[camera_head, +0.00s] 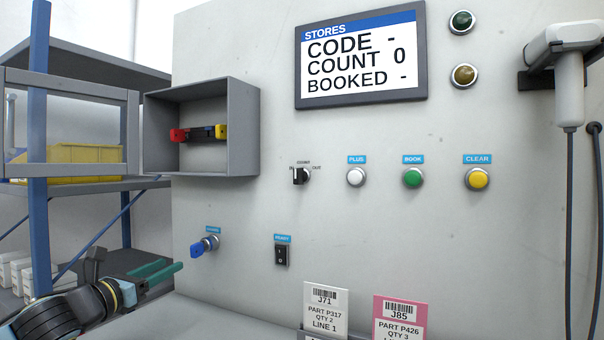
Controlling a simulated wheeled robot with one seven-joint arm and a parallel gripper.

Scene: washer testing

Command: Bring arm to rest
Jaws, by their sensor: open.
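My gripper (162,272) is at the lower left, with two green fingers pointing right. The fingers are a little apart and nothing shows between them. My dark arm (60,312) reaches in from the bottom left corner. The gripper is below and left of a blue key (197,250) in a key switch on the grey panel (330,230), and looks apart from it.
The panel carries a screen (361,55), a selector knob (301,176), a white button (356,177), a green button (413,178), a yellow button (477,178) and a black rocker switch (281,255). A scanner (566,60) hangs at right. Two cards (326,308) stand below. Shelving (40,150) is at left.

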